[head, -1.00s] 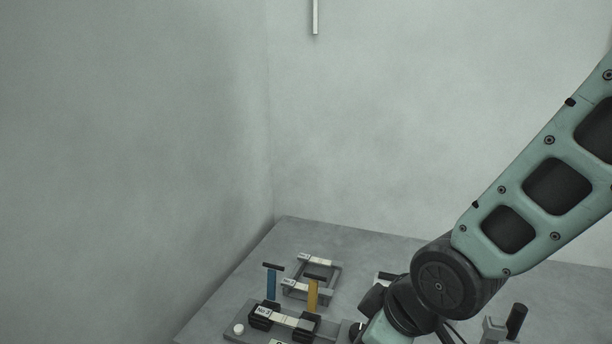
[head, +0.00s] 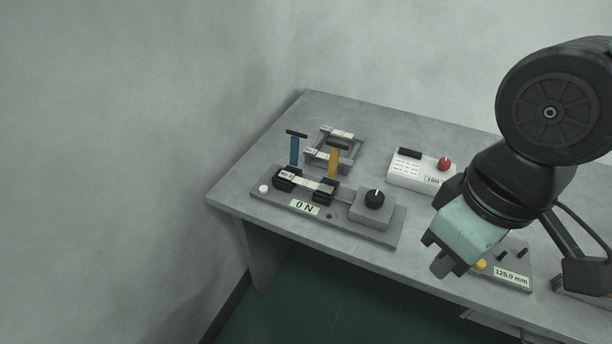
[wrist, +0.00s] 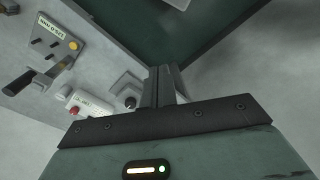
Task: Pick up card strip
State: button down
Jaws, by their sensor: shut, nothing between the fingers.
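A pale card strip (head: 308,181) with a printed label at its left end lies across two black clamps (head: 325,192) of the grey fixture in the head view. Two more pale labelled strips lie across a grey rack behind it, a far one (head: 337,132) and a near one (head: 318,154). My gripper (head: 440,266) is right of the fixture, apart from all the strips, near the table's front edge. Its fingers also show in the wrist view (wrist: 166,84), shut and empty. No strip can be made out in the wrist view.
A white box (head: 408,167) with a red knob and a "125.0 mm" device (head: 512,275) stand on the table (head: 240,183). A wall rises at left.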

aim_at(325, 189)
jog(key=i+j+u, duration=0.1)
jog(key=u, duration=0.3)
jog(key=i+u, duration=0.1)
jog(key=u, duration=0.3)
jog(key=i+j+u, duration=0.1)
jog(key=u, duration=0.3)
jog(key=i+u, duration=0.15)
jog(key=u, duration=0.25)
